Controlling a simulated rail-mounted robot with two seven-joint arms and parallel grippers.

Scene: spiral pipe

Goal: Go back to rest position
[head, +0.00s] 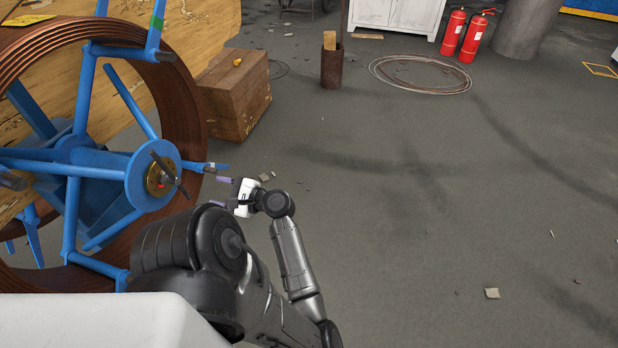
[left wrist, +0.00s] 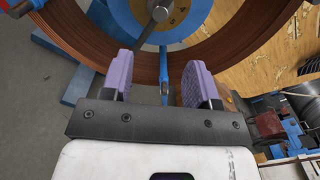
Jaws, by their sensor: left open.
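My left gripper (head: 221,191) is open, with its purple fingers pointing left toward the blue reel (head: 75,175) of coiled copper pipe (head: 190,95). In the left wrist view the two purple fingers of this gripper (left wrist: 159,82) stand well apart. A blue spoke (left wrist: 163,72) of the reel shows in the gap between them, apart from both fingers; I cannot tell whether it reaches in between the tips. In the head view the end of a blue spoke (head: 208,167) lies just above and left of the fingers. My right gripper is not in view.
A wooden crate (head: 235,95) stands behind the reel. A rusty cylinder (head: 332,66), a cable coil on the floor (head: 420,75), two red fire extinguishers (head: 477,38) and a white cabinet (head: 395,14) are farther back. The floor to the right is mostly clear, with small debris.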

